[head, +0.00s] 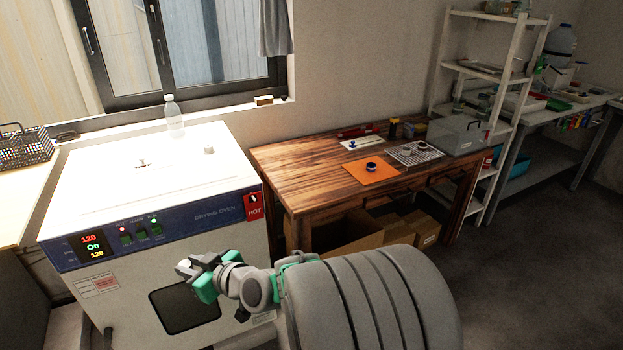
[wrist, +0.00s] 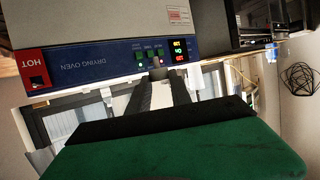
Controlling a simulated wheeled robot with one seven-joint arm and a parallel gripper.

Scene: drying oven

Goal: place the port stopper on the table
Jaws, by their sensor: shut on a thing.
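My gripper (head: 194,268) is in front of the drying oven's front face, below its control panel, left of the table. In the wrist view its two dark fingers (wrist: 160,88) come together on a small grey piece, the port stopper (wrist: 157,63); only its end shows. In the head view a light grey bit at the fingertips is too small to make out clearly. The wooden table (head: 290,158) stands right of the oven, well apart from my gripper. An orange mat (head: 360,176) with a small dark blue round thing (head: 371,166) lies on it.
The drying oven (head: 110,180) has a small grey cylinder (head: 208,150) and a clear bottle (head: 173,117) on or behind its top. A wire rack (head: 425,158), a grey box (head: 456,136) and small items fill the table's back and right. Its left part is bare.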

